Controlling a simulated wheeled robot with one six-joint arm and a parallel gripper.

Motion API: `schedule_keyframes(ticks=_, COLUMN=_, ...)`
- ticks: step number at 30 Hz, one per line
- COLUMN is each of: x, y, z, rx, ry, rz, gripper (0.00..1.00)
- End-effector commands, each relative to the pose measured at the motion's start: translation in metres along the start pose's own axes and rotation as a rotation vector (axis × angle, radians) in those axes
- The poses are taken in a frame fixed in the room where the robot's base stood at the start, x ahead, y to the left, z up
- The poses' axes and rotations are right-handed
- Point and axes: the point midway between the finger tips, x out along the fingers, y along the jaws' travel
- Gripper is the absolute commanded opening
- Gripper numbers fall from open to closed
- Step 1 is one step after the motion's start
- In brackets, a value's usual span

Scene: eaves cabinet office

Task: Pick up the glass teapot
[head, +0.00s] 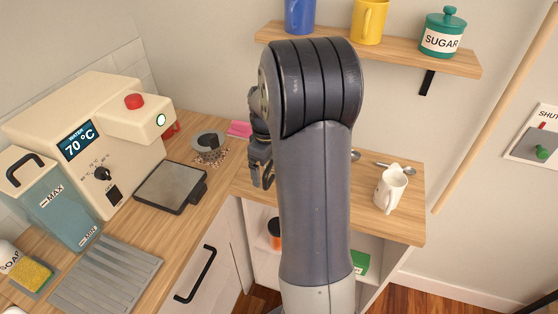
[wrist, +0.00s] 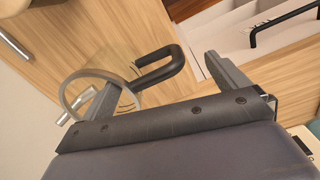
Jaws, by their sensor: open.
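The glass teapot (wrist: 72,98) shows in the wrist view as a clear round vessel with a black looped handle (wrist: 172,55), on or just above the wooden counter. My gripper (wrist: 160,72) is open. Its right finger stands to the right of the handle, apart from it. Its left finger overlaps the glass in the picture; I cannot tell whether they touch. The handle lies across the gap between the fingers. In the head view my gripper (head: 262,170) is partly hidden by my arm at the counter corner, and I cannot make out the teapot there.
A scale-like plate (head: 170,186) and a cream water heater (head: 90,130) stand left. A grey round object (head: 208,142) with brown bits around it sits near the corner. A shelf (head: 380,50) holds a sugar jar (head: 442,35) and mugs.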

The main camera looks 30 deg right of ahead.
Motion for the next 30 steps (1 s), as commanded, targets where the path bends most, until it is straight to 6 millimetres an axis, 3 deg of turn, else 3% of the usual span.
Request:
schedule_keyframes(ticks=5, x=0.011, y=0.001, z=0.001, rx=0.001, ry=-0.001, rz=-0.001, gripper=0.94)
schedule_keyframes(ticks=16, x=0.056, y=0.006, z=0.003, rx=0.000, ry=-0.002, rz=-0.002, gripper=0.94)
schedule_keyframes(ticks=25, x=0.059, y=0.006, z=0.003, rx=0.001, ry=0.001, rz=0.001, gripper=0.94)
schedule_keyframes(ticks=30, x=0.059, y=0.006, z=0.003, rx=0.001, ry=0.001, rz=0.000, gripper=0.80)
